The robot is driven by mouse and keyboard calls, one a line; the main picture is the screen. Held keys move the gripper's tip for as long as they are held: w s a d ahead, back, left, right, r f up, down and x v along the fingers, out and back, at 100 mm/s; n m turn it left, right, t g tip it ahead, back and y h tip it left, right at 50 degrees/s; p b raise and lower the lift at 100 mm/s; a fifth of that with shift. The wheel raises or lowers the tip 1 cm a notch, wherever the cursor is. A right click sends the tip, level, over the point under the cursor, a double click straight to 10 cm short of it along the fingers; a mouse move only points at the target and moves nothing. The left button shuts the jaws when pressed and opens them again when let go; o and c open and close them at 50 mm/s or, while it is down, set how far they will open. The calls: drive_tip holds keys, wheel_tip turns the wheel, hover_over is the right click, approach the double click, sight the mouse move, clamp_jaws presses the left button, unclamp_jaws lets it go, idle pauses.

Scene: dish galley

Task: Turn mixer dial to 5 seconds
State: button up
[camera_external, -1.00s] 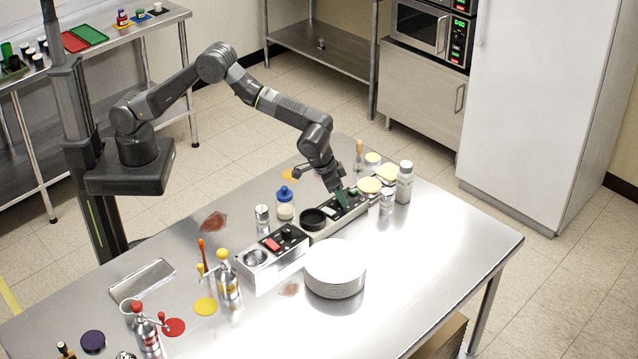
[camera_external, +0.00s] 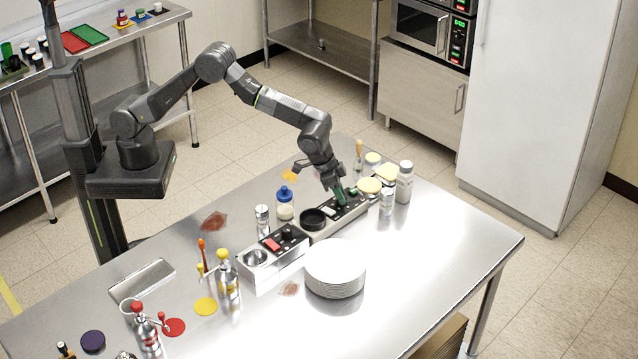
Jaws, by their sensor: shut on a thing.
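The mixer (camera_external: 318,236) is a long pale unit with a dark control panel and a black round cup seat (camera_external: 313,219), standing near the middle of the steel table. My gripper (camera_external: 341,202) points down at the control panel, with its greenish fingers shut on the mixer dial. The fingers hide the dial, so its setting cannot be read. A small light panel (camera_external: 330,211) shows just left of the fingers, and a green part (camera_external: 353,191) shows just right of them.
A plate stack (camera_external: 335,268) is in front. Bottles and yellow-lidded jars (camera_external: 369,186) crowd the right end. The table's front right (camera_external: 440,255) is clear.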

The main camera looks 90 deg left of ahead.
drive_tip(key=m+h+b, duration=0.1)
drive_tip(key=m, duration=0.1)
drive_tip(key=m+h+b, duration=0.1)
drive_tip(key=m+b, duration=0.1)
drive_tip(key=m, duration=0.1)
drive_tip(key=shift+w+a+f+g, duration=0.1)
drive_tip(key=shift+a+g, duration=0.05)
drive_tip(key=shift+g, duration=0.25)
drive_tip(key=shift+m+g+h+b, duration=0.5)
drive_tip(key=shift+m+h+b, duration=0.2)
drive_tip(key=shift+m, duration=1.6)
drive_tip(key=o, duration=1)
drive_tip(key=shift+a, duration=0.1)
drive_tip(key=b+v, duration=0.1)
drive_tip(key=v, duration=1.3)
drive_tip(key=shift+w, duration=0.2)
